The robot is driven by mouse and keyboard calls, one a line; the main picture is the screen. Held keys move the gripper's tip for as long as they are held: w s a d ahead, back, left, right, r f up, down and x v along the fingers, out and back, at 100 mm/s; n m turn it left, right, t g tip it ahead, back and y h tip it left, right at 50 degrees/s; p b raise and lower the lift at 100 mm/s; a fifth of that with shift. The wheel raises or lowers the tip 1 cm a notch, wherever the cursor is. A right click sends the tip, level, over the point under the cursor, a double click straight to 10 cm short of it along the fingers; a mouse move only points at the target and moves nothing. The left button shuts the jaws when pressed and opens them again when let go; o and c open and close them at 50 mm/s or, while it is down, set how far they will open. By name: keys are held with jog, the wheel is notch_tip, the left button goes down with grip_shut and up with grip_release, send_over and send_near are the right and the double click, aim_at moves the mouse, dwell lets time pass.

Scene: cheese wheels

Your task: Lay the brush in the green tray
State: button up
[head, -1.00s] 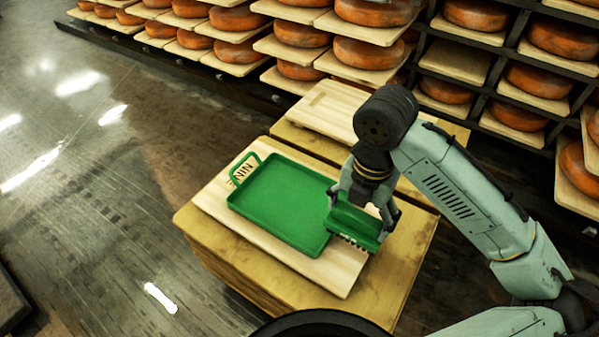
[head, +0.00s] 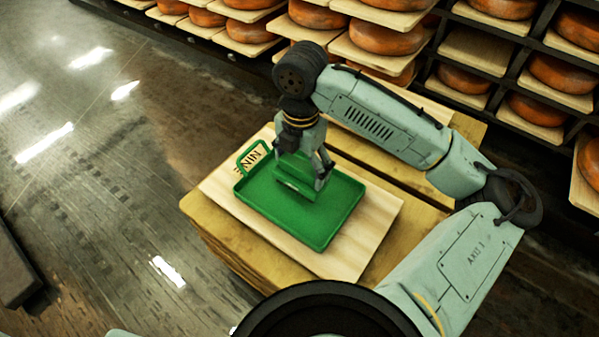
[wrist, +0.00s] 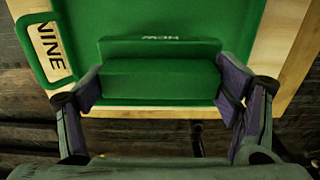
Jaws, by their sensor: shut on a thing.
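The green tray (head: 327,227) lies on a pale wooden board, its looped handle at the upper left in the head view. The bristles are hidden below the brush body. I cannot tell whether the brush touches the tray floor.
The pale board (head: 372,240) lies on a stack of wooden boards (head: 222,237), with another wooden stack behind it. Shelves of orange cheese wheels (head: 385,38) stand at the back. The floor at left is mostly clear.

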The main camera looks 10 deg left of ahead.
aim_at(299, 175)
jog(key=shift+a+f, duration=0.1)
jog(key=shift+a, duration=0.05)
jog(key=shift+f, duration=1.65)
jog(key=shift+f+b, duration=0.1)
jog(key=shift+b, duration=0.2)
jog(key=shift+f, duration=0.15)
jog(key=o, duration=1.1)
notch_tip(299, 175, up, 12)
jog(key=shift+r+p, duration=0.25)
jog(key=shift+p, duration=0.65)
